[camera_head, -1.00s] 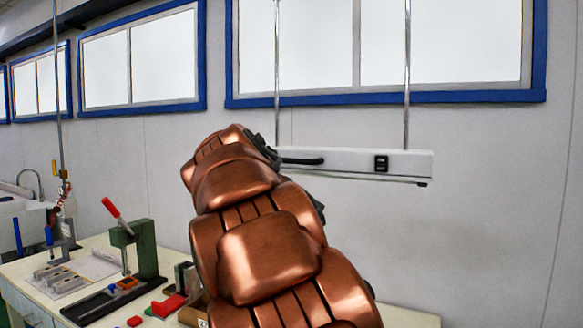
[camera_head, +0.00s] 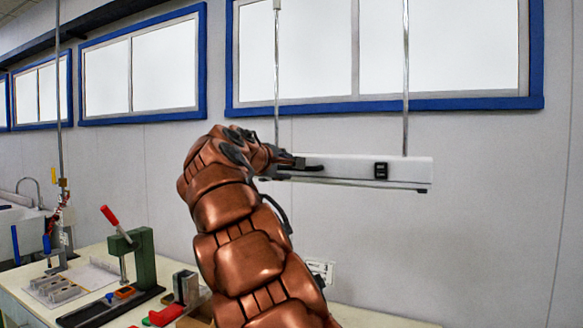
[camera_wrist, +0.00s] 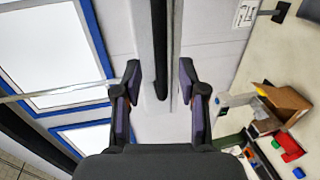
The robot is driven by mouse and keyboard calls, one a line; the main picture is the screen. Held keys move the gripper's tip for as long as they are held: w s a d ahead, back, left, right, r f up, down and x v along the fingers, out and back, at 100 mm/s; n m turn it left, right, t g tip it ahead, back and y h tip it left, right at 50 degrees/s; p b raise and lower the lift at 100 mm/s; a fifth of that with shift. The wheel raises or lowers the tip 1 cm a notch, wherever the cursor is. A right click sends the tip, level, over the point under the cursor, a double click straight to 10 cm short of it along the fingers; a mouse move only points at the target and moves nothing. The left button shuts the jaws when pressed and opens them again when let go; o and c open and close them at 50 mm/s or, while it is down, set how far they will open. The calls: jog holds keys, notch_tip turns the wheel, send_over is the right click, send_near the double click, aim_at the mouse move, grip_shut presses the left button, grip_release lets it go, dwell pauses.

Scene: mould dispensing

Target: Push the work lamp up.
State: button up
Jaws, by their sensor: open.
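The work lamp (camera_head: 345,168) is a long white bar hanging level from two thin rods in front of the wall, with a black switch (camera_head: 381,171) on its front. A black handle (camera_head: 312,168) sits toward its left end. My gripper (camera_head: 287,163) is at that left end. In the wrist view the lamp (camera_wrist: 144,40) runs away from me, with its dark handle (camera_wrist: 160,50) lying between the two spread fingers of my gripper (camera_wrist: 160,84). I see gaps beside the handle; whether any finger touches the lamp I cannot tell.
A bench at the lower left holds a green press (camera_head: 141,258) with a red lever, grey mould blocks (camera_head: 57,288) and red parts (camera_head: 165,314). Blue-framed windows (camera_head: 380,103) line the wall behind the lamp. The wall right of the lamp is clear.

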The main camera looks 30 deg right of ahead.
aim_at(290, 168)
jog(key=p+x, duration=0.1)
jog(key=x, duration=0.3)
jog(key=shift+w+d+f, duration=0.15)
jog(key=shift+w+d, duration=0.1)
jog(key=shift+d, duration=0.05)
jog(key=shift+c, duration=0.3)
grip_shut()
